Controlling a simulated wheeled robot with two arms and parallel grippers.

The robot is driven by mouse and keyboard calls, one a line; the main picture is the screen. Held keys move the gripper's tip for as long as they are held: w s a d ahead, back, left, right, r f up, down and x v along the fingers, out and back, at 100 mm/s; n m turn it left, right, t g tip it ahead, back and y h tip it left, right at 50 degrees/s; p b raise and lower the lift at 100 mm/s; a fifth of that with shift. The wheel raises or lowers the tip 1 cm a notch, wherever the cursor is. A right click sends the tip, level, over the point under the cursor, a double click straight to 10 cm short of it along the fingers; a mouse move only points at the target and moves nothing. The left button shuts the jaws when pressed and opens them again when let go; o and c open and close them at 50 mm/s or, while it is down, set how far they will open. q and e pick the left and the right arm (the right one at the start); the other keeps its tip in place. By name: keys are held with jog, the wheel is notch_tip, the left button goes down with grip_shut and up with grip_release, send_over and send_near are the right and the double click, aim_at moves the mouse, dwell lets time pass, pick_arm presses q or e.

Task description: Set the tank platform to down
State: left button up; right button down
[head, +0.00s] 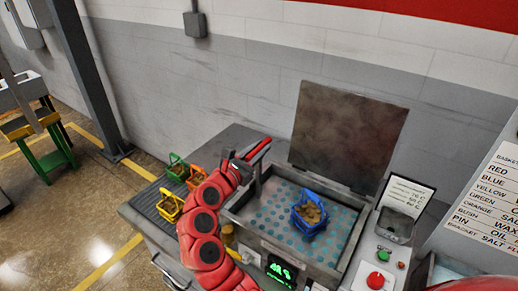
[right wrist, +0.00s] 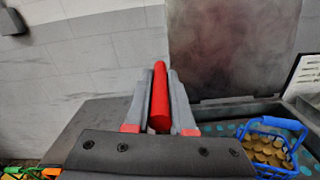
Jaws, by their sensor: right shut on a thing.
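The tank (head: 340,265) stands open on the bench with its lid (head: 345,135) raised. Its tank platform (head: 276,218), a teal-dotted plate, shows a little below the rim and bears a blue basket (head: 310,215) of brown pieces. A red lever handle (head: 259,149) rises at the tank's back left corner. My right gripper (head: 248,158) is at this handle. In the right wrist view, the handle (right wrist: 160,95) lies between the two grey fingers of the gripper (right wrist: 159,72), which are shut on it. The handle's lower end is hidden. My left gripper is out of view.
Green (head: 175,168), orange (head: 195,178) and yellow (head: 170,208) baskets stand left of the tank, near my right arm. A green display (head: 280,270) is on the tank's front. A red button (head: 376,281) and a small sign (head: 406,196) are at right.

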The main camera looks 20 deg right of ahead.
aim_at(257, 179)
dwell(0.5)
notch_tip(257, 179, down, 11)
jog(key=shift+b, duration=0.5)
jog(key=c, duration=0.8)
grip_release()
jog(key=shift+o, duration=0.2)
jog(key=shift+r, duration=0.15)
